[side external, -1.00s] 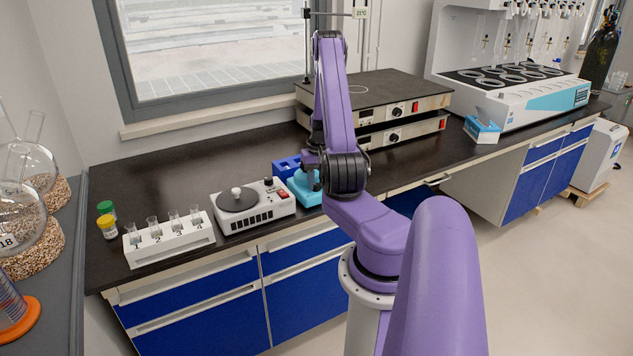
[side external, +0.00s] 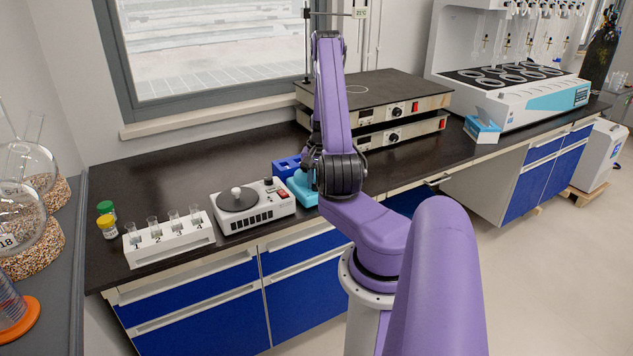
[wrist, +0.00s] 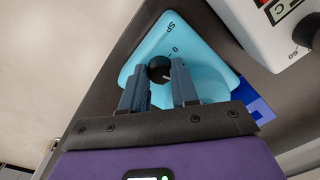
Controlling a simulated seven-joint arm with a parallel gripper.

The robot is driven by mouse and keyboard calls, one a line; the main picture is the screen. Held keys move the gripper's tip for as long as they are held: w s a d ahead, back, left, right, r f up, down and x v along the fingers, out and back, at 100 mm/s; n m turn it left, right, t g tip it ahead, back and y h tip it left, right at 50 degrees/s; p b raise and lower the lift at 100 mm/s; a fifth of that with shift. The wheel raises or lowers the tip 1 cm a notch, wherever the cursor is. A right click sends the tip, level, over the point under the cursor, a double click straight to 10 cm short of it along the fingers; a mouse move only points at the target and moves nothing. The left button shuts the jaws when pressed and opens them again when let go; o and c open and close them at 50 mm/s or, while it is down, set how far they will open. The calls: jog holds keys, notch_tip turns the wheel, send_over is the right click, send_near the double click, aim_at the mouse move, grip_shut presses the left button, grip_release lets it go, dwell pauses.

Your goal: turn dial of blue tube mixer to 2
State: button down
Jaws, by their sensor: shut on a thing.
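The light-blue tube mixer (side external: 298,187) stands near the bench's front edge, partly hidden behind my arm in the side view. In the wrist view, the mixer's sloped face (wrist: 208,58) shows the letters "SP" and a "0" mark. Its black dial (wrist: 159,66) has a pale mark at its lower right edge. My gripper (wrist: 158,72) has one finger on either side of the dial and is shut on it. The dial's other numbers are hidden or too small to read.
A white device with a round grey plate (side external: 240,197) stands just left of the mixer. A blue rack (side external: 285,166) is close behind it. A white tube rack (side external: 168,240) is farther left. Stacked hot plates (side external: 385,95) stand behind my arm. The bench's back left is clear.

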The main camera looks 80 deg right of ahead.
dwell(0.3)
jog(key=c, duration=0.9)
grip_release()
jog(key=shift+o, duration=0.2)
